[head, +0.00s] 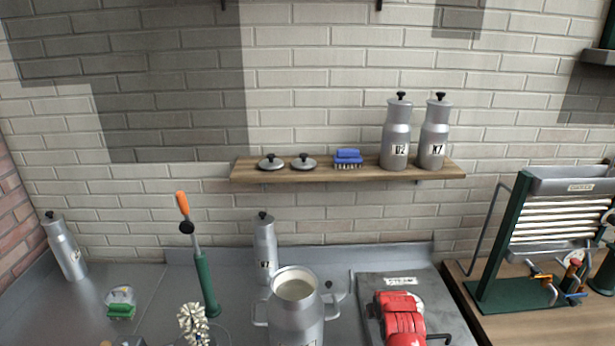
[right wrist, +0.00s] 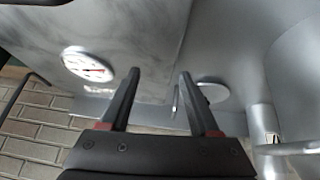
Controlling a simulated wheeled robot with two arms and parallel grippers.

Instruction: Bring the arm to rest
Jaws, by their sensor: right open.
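My right gripper (right wrist: 158,74) shows in the right wrist view. Its two dark fingers are apart, with nothing between them. Grey metal surfaces lie beyond the fingertips. I cannot make out my right gripper in the head view. My left gripper is not in view.
In the head view, an open milk churn (head: 296,318) stands front centre near a red device (head: 401,318). A wooden shelf (head: 345,174) holds two labelled churns (head: 397,135), lids and a blue brush (head: 347,158). A green rack (head: 500,250) stands right. A round dial (right wrist: 87,65) shows at the wrist.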

